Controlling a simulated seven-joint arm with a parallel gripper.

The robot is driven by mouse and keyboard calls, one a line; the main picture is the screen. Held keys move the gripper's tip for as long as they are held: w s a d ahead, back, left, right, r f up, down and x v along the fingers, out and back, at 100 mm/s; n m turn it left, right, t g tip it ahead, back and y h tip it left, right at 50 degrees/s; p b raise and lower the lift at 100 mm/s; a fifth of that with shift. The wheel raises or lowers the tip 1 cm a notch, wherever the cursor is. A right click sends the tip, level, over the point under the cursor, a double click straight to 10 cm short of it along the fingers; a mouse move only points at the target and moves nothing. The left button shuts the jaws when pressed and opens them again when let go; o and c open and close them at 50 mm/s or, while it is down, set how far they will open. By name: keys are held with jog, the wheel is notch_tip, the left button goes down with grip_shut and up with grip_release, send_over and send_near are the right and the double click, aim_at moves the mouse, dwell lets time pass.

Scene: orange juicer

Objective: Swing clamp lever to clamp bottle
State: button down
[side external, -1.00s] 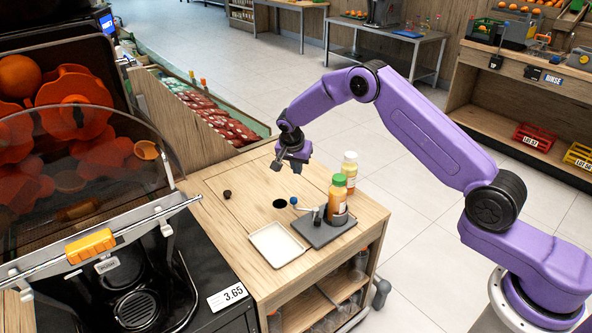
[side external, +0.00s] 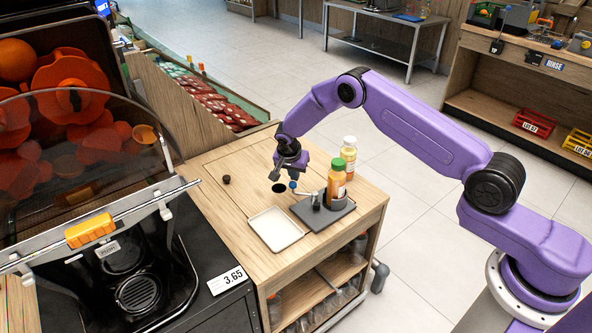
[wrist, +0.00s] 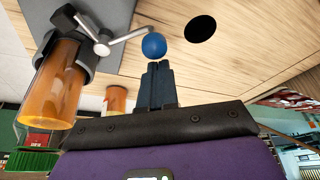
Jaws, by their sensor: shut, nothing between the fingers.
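The orange juice bottle (side external: 336,186) with a green cap stands upright in the clamp on a dark grey base plate (side external: 338,213). In the wrist view the bottle (wrist: 50,92) is at the left, beside the clamp's dark holder. The clamp lever is a thin metal rod ending in a blue ball knob (side external: 292,185); the knob (wrist: 154,45) also shows in the wrist view, with the rod running left to the pivot. My gripper (side external: 285,174) is shut and empty just above the knob. Its fingertips (wrist: 158,66) appear right by the knob; contact cannot be told.
A second bottle with a white cap (side external: 349,142) stands behind the clamped one. A round hole (side external: 279,188) and a small dark cap (side external: 226,179) are to the left on the wooden cart top.

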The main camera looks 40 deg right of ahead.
aim_at(292, 184)
dwell(0.4)
jog(key=shift+s+a+n, duration=0.2)
jog(key=shift+a+n, duration=0.05)
jog(key=shift+n, duration=0.25)
jog(key=shift+a, duration=0.1)
jog(key=shift+s+a+n+t+y, duration=0.3)
jog(key=shift+s+a+n, duration=0.1)
jog(key=shift+n, duration=0.4)
jog(key=n, duration=0.1)
jog(key=s+a+n, duration=0.1)
jog(key=shift+n+t+y, duration=0.3)
jog(key=shift+y, duration=0.1)
jog(key=s+n, duration=0.1)
jog(key=n, duration=0.1)
jog(key=s+a+n+y, duration=0.1)
jog(key=n, duration=0.1)
jog(key=shift+s+t, duration=0.15)
jog(key=shift+t, duration=0.15)
jog(key=shift+s+f+n+y, duration=0.1)
jog(key=shift+s+n+y, duration=0.2)
jog(key=shift+n, duration=0.2)
